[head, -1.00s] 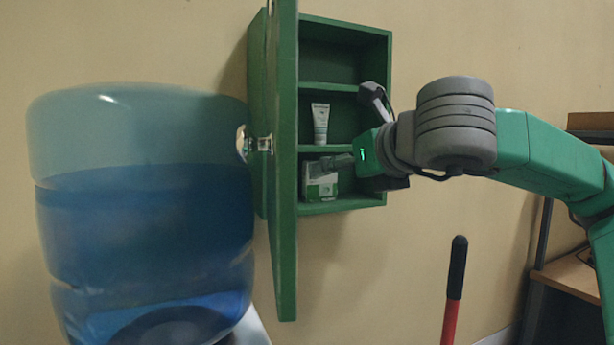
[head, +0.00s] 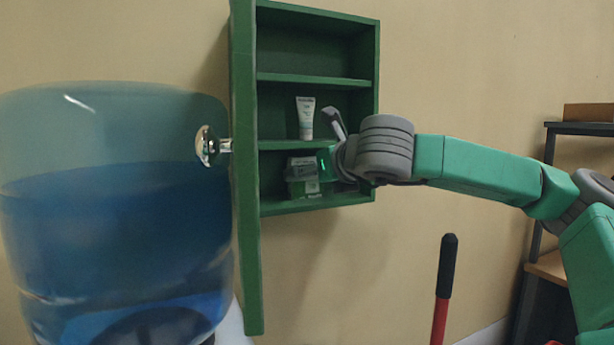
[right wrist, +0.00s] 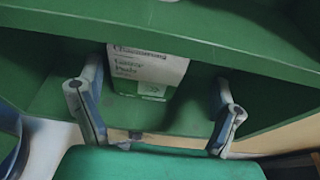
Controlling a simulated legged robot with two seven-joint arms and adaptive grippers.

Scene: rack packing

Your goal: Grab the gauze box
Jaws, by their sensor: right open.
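The gauze box (head: 306,189) is a small white and green carton standing on the bottom shelf of the green wall cabinet (head: 318,208). In the right wrist view the box (right wrist: 150,75) shows its printed face at the back of the shelf, between the two fingers and nearer the left one. My right gripper (head: 310,145) is open at the cabinet's front. One finger crosses in front of the box and hides part of it; the other is raised beside the middle shelf. In the right wrist view the open gripper (right wrist: 158,80) holds nothing. My left gripper is not in view.
A white tube (head: 305,118) stands on the middle shelf above the box. The open cabinet door (head: 245,180) juts out on the left, beside a large blue water bottle (head: 115,230). A red pole with a black grip (head: 445,280) stands lower right.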

